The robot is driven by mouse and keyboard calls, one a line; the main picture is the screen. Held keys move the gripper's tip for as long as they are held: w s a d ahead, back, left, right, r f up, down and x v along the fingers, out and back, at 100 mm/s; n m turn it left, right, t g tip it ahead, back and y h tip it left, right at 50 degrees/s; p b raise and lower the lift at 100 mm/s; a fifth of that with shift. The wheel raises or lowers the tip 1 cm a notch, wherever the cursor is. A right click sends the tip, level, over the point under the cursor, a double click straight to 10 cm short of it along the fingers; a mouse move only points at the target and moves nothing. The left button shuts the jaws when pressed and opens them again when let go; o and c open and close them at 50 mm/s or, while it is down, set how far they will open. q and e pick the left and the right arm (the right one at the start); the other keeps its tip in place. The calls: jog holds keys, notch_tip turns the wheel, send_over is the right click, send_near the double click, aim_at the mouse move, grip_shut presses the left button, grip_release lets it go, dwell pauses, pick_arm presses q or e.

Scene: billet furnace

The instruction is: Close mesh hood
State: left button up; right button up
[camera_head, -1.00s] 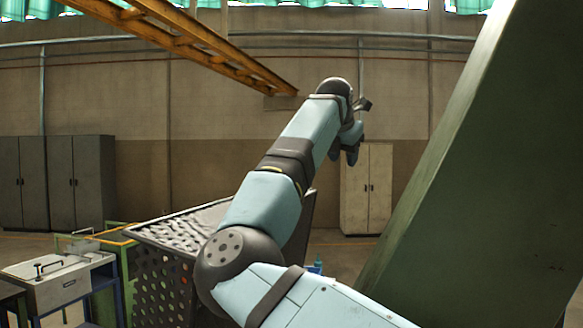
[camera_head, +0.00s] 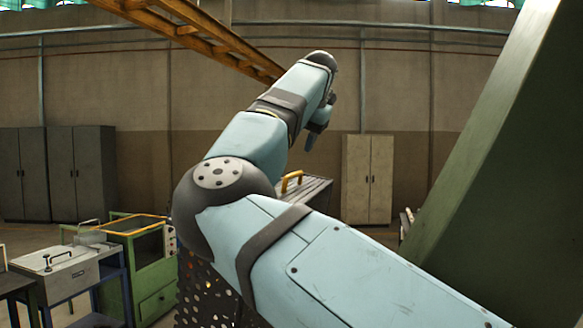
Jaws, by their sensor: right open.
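The mesh hood, a dark perforated metal panel (camera_head: 203,292), stands low in the middle of the head view, largely hidden behind my right arm. A grey slatted surface (camera_head: 312,191) with a yellow handle (camera_head: 291,181) shows just beyond the arm; I cannot tell whether it belongs to the hood. My right gripper (camera_head: 312,138) is open and points downward at the end of the arm, above and slightly right of the handle in the picture. It looks empty and apart from the hood. My left gripper is out of view.
A large green slanted panel (camera_head: 490,150) fills the right side, close by. A green cabinet (camera_head: 150,272) and a workbench (camera_head: 72,275) stand at the left. Dark lockers (camera_head: 80,172) and a pale locker (camera_head: 367,178) line the back wall. An orange beam (camera_head: 205,40) hangs overhead.

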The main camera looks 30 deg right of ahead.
aim_at(292, 175)
jog(key=p+x, duration=0.2)
jog(key=x, duration=0.5)
jog(key=shift+w+d+f, duration=0.2)
jog(key=shift+f, duration=0.05)
jog(key=shift+w+a+f, duration=0.1)
jog(key=shift+w+f, duration=0.15)
jog(key=shift+f, duration=0.25)
jog(key=c, duration=0.6)
jog(key=shift+w, duration=0.1)
grip_shut()
